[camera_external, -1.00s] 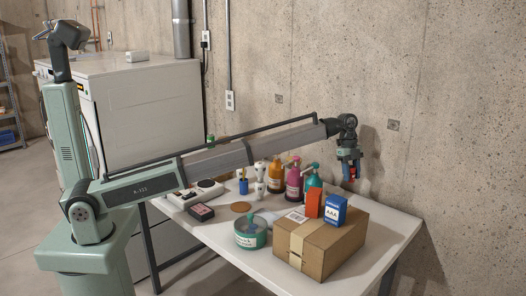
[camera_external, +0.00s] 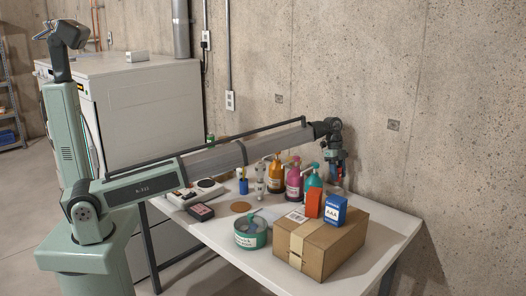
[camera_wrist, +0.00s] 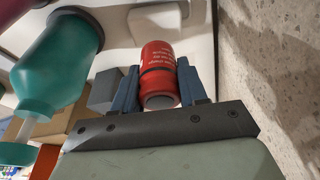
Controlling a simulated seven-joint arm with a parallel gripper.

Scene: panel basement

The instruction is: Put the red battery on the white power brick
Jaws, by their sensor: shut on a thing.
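My gripper (camera_external: 337,174) hangs at the right end of the arm, above the back right of the table and just right of the teal pump bottle. In the wrist view its blue fingers (camera_wrist: 157,88) are shut on the red battery (camera_wrist: 158,58), a red cylinder with a dark band and a grey end. A pale, rounded block (camera_wrist: 143,20) lies beyond the battery in the wrist view; I cannot tell whether it is the white power brick. A small white box (camera_external: 136,57) sits on the white appliance at the back left; what it is is unclear.
Pump bottles in orange, pink and teal (camera_external: 312,178) stand close left of my gripper. A cardboard box (camera_external: 345,248) bears an orange box (camera_external: 314,204) and a blue AAA box (camera_external: 335,210). The concrete wall (camera_external: 460,130) is close behind. The table's front right (camera_external: 400,232) is bare.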

